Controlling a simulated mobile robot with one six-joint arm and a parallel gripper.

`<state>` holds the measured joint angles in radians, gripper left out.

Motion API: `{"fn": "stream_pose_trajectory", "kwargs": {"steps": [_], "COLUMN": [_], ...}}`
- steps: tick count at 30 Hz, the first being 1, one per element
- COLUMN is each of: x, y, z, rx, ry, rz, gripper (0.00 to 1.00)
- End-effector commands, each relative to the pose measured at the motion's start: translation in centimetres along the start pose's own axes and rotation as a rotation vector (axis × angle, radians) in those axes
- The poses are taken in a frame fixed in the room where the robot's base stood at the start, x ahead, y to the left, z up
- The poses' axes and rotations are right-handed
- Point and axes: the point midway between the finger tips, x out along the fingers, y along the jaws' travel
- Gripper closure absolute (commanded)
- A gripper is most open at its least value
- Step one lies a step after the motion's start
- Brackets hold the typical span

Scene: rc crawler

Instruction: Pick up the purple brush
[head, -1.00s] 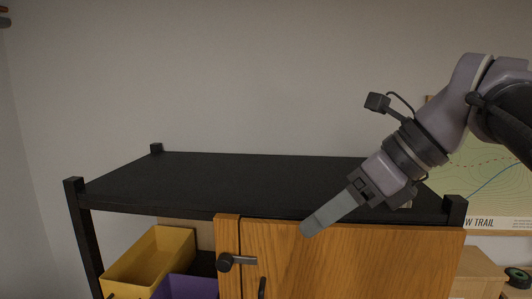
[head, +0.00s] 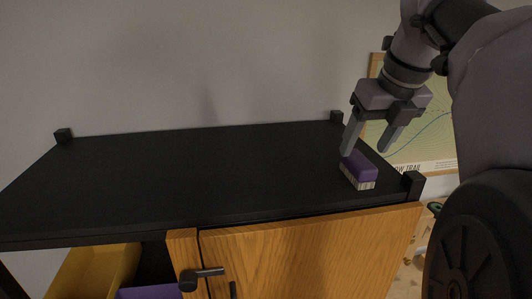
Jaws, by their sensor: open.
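The purple brush (head: 360,165) lies on the black shelf top (head: 220,175) near its right end, with its pale bristles facing the front. My gripper (head: 365,151) is open and points down at the brush. In the picture its left finger is beside or just behind the brush's upper left edge, and its right finger is apart from the brush to the right. I cannot tell whether the left finger touches it. Nothing is between the fingers that I can see as held.
Black corner posts (head: 414,184) rise at the shelf top's corners. Below are a wooden door (head: 310,255) with a dark handle, a yellow bin (head: 95,272) and a purple bin (head: 150,292). A trail poster (head: 430,140) hangs behind. The shelf top's left and middle are clear.

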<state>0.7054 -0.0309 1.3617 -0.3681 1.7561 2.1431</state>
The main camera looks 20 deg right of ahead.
Motion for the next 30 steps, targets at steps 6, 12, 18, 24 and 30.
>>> {"fn": "stream_pose_trajectory", "kwargs": {"steps": [6,12,18,24,30], "x": [3.7,5.5,5.5,5.4,5.4], "y": [0.3,0.2,0.2,0.2,0.2], "z": [-1.0,-0.8,-0.8,-0.8,-0.8], "rx": [-0.001,-0.002,-0.002,-0.002,-0.002], "ry": [0.002,-0.001,-0.001,-0.001,-0.001], "rz": [0.002,0.000,0.000,0.001,0.001], "gripper": [0.38,0.38,0.50,0.89,1.00]}}
